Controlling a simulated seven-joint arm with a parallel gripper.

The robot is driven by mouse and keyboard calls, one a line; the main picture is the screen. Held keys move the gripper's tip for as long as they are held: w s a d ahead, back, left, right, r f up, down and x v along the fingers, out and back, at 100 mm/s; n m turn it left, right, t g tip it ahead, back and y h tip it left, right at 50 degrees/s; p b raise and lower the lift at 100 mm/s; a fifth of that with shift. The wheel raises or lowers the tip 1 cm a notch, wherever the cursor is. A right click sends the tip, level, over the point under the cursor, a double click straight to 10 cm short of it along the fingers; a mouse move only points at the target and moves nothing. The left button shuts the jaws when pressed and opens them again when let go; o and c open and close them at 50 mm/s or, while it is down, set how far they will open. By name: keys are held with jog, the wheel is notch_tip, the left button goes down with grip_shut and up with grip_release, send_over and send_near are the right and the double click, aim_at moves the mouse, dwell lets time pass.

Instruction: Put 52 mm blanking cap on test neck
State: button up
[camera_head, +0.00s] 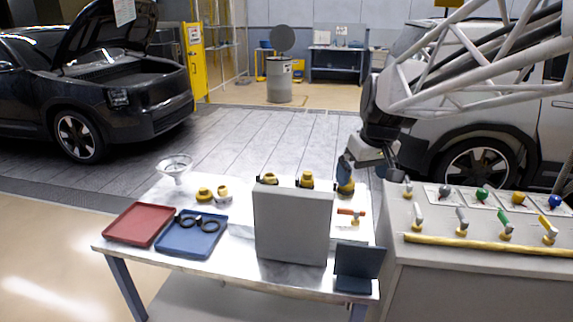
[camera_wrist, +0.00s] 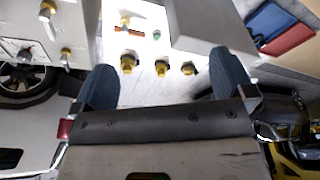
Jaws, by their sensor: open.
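My gripper (camera_head: 347,172) is over the far right of the metal table, beside a yellow fitting (camera_head: 345,188). In the wrist view its two blue fingers stand wide apart with nothing between them. Beyond the fingers three yellow fittings with dark parts stand in a row: a left one (camera_wrist: 129,61), a middle one (camera_wrist: 161,68) and a right one (camera_wrist: 188,68). Two yellow caps or fittings (camera_head: 204,193) (camera_head: 222,192) sit left of the grey box (camera_head: 290,225). Two more yellow pieces (camera_head: 270,178) (camera_head: 306,179) show at its top edge. I cannot tell which is the 52 mm cap or the test neck.
A red tray (camera_head: 138,224) and a blue tray (camera_head: 178,245) with black rings (camera_head: 197,222) lie at the left. A clear funnel-like piece (camera_head: 175,166) stands behind. A red-handled valve (camera_head: 352,212) and a dark panel (camera_head: 358,265) are right of the box. A console (camera_head: 480,270) with levers adjoins.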

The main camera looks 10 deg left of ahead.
jog(key=w+a+f+n, duration=0.2)
jog(key=w+a+n, duration=0.1)
jog(key=w+a, duration=0.85)
jog(key=n+g+y, duration=0.2)
jog(key=n+y, duration=0.1)
jog(key=n, duration=0.6)
send_over(205, 189)
jog(key=d, duration=0.2)
notch_tip(205, 189, down, 23)
jog(key=shift+w+d+f, duration=0.1)
jog(key=shift+d+f, duration=0.05)
jog(key=shift+f, duration=0.05)
jog(key=shift+f, duration=0.15)
jog(key=shift+x, duration=1.2)
jog(key=shift+f, duration=0.1)
jog(key=shift+x, duration=2.55)
